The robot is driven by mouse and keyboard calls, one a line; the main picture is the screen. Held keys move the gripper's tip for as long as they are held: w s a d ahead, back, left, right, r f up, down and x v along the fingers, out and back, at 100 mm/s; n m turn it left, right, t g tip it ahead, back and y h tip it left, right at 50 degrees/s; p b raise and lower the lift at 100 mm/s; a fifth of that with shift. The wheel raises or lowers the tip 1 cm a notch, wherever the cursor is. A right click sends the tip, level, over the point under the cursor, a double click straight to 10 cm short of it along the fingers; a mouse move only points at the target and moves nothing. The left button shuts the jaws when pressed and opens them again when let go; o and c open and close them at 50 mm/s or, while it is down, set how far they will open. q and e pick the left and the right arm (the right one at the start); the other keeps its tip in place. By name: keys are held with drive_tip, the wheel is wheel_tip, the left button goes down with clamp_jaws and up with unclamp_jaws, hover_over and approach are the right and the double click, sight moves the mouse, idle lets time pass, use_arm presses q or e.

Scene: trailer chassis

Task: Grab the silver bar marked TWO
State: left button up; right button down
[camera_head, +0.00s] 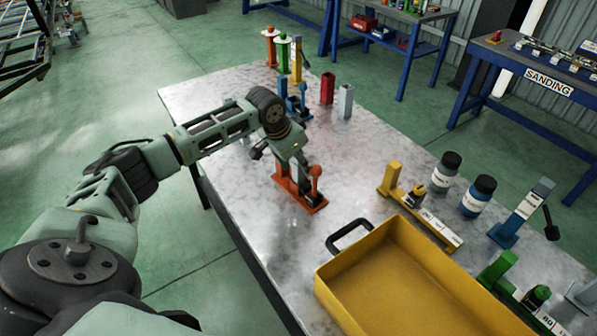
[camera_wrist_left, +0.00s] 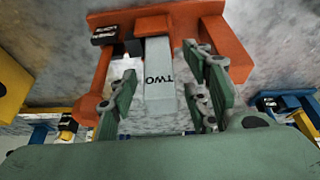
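The silver bar marked TWO (camera_wrist_left: 160,85) stands in an orange holder (camera_wrist_left: 165,30) in the left wrist view, with its black lettering facing the camera. In the head view the orange holder (camera_head: 312,203) sits on the metal table, and my gripper largely hides the bar. My left gripper (camera_head: 292,167) is over the holder. In the left wrist view its fingers are open on both sides of the bar, with gaps visible between them and it. My right gripper is not in view.
A yellow tray (camera_head: 395,285) with a black handle lies in front on the table (camera_head: 240,200). A yellow holder (camera_head: 420,205), bottles (camera_head: 478,196) and a blue holder (camera_head: 522,212) stand to the right. Red (camera_head: 327,88) and grey (camera_head: 345,101) blocks and several coloured holders are behind.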

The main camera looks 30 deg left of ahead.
use_arm(q)
clamp_jaws()
drive_tip(key=shift+r, duration=0.1)
idle(0.3)
